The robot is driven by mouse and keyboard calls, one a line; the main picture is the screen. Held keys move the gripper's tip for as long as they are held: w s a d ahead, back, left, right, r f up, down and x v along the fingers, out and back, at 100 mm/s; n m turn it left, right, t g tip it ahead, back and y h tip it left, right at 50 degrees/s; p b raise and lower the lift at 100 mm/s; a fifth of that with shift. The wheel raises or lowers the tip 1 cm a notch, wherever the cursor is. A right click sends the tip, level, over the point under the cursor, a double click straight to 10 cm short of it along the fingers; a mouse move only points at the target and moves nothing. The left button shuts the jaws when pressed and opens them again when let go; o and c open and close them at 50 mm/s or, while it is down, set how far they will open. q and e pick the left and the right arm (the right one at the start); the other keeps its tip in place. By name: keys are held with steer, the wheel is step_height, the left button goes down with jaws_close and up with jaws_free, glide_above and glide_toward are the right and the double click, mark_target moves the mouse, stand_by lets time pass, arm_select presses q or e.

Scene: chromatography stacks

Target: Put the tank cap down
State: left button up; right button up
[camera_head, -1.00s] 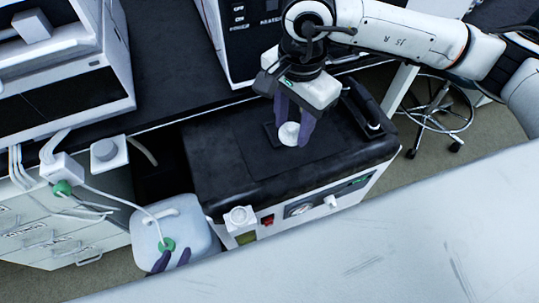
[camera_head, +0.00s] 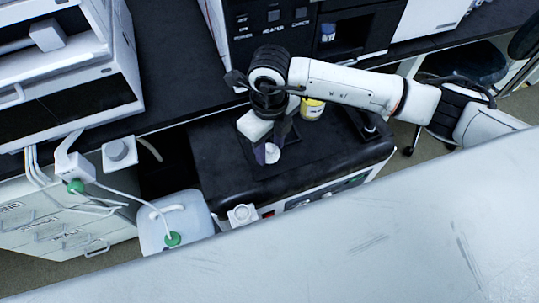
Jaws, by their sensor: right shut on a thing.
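The small white cap (camera_head: 272,153) is between the purple fingertips of my right gripper (camera_head: 266,154). The gripper is shut on it, pointing down over the black top (camera_head: 225,165) of the low cabinet. I cannot tell whether the cap touches that surface. The pale plastic tank (camera_head: 196,215) stands left of the cabinet, with a green fitting (camera_head: 172,239) and a white tube on its top. My left gripper is out of view.
A yellow and white jar (camera_head: 312,108) stands just behind my right arm. Instruments line the dark bench (camera_head: 180,60) behind. The black top's left part is clear.

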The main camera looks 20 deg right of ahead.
mark_target(270, 158)
steer(key=shift+f, duration=2.6)
steer(key=o, duration=1)
step_height(270, 158, up, 12)
steer(key=shift+r+b, duration=0.2)
steer(key=shift+b, duration=0.15)
